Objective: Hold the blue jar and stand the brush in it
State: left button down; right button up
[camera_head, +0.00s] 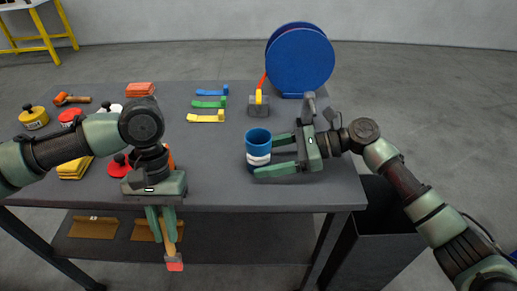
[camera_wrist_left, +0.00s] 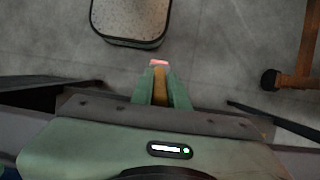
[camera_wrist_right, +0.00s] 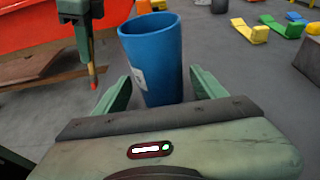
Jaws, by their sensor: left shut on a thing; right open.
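The blue jar (camera_head: 258,138), with a white label band, stands upright on the grey table. It also shows in the right wrist view (camera_wrist_right: 155,62). My right gripper (camera_head: 263,156) is open, its fingers on either side of the jar; I cannot tell whether they touch it. My left gripper (camera_head: 162,222) is shut on the brush (camera_head: 174,263) and points down past the front edge of the table. The brush has a wooden handle and a pinkish-red tip, which hangs lowest. In the left wrist view the brush (camera_wrist_left: 160,85) lies between the fingers.
On the table (camera_head: 225,190) are blue, green and yellow clips (camera_head: 207,117), a grey block with a yellow part (camera_head: 258,105), a large blue reel (camera_head: 300,60), and several tins and tools at left. A dark bin (camera_head: 380,240) stands at right. The front middle is clear.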

pick_arm(q)
jog(key=shift+a+r, duration=0.1)
pick_arm(e)
jog(key=shift+w+a+f, duration=0.1)
jog(key=shift+a+f, duration=0.05)
jog(key=shift+a, duration=0.25)
jog(key=shift+c, duration=0.3)
jog(key=c, duration=0.8)
